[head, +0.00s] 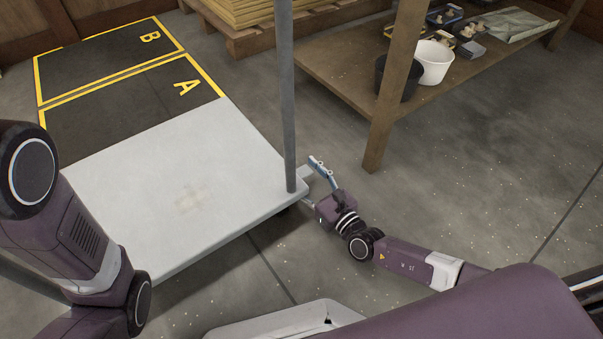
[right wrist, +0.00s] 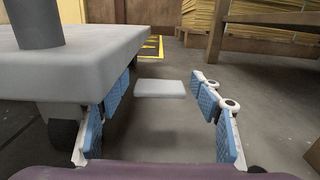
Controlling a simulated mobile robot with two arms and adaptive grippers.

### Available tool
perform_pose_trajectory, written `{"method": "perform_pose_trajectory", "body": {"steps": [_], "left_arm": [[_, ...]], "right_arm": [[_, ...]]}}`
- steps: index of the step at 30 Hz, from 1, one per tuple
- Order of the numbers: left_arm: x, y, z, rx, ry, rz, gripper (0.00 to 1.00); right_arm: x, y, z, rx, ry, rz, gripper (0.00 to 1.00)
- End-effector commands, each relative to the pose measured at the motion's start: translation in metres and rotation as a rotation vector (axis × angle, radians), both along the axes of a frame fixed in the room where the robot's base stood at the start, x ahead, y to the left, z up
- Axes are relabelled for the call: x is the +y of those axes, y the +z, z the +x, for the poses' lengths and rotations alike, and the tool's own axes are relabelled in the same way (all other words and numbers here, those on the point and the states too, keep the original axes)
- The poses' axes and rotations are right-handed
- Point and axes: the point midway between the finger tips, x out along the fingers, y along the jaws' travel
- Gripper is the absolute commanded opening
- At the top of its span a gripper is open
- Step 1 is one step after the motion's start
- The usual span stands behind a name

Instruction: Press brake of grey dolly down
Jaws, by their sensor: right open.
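The grey dolly (head: 150,190) is a flat platform with an upright grey post (head: 283,90) at its near right corner. Its brake pedal (head: 306,172), a small light grey plate, sticks out from the right side near that corner. My right gripper (head: 316,182) is low beside the corner, its fingers spread around the pedal's line. In the right wrist view the pedal (right wrist: 160,88) appears between the two blue-padded open fingers, ahead of the palm. Whether a finger touches it I cannot tell. My left arm shows at the left of the head view; its gripper is out of frame.
Floor areas marked A (head: 187,88) and B (head: 150,37) lie beyond the dolly. A wooden table (head: 335,65) carries a white bucket (head: 434,62) and a dark bucket (head: 398,78); its leg (head: 380,140) stands right of the gripper. A dolly wheel (right wrist: 62,135) is left of the fingers.

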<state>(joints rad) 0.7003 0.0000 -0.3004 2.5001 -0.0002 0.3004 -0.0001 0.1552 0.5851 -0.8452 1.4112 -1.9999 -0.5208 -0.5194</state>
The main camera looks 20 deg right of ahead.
Motion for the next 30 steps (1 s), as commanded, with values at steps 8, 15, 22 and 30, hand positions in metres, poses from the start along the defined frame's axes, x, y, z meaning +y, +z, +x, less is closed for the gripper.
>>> {"method": "perform_pose_trajectory", "body": {"steps": [8,15,22,30], "left_arm": [[-0.0001,0.0003,-0.0003,-0.001,0.000,0.001,0.40],[-0.0001,0.0003,-0.0003,-0.001,0.000,0.001,0.40],[-0.0001,0.0004,-0.0002,0.000,0.000,0.001,0.40],[-0.0001,0.0004,-0.0001,0.000,0.000,0.001,0.40]], "right_arm": [[-0.0003,0.0001,-0.0003,0.000,0.000,0.000,0.42],[-0.0005,0.0000,-0.0004,0.000,0.000,-0.001,0.17],[-0.0008,-0.0006,0.0000,0.008,-0.001,0.026,0.17],[-0.0008,-0.0052,0.0001,0.058,0.000,0.159,0.17]]}}
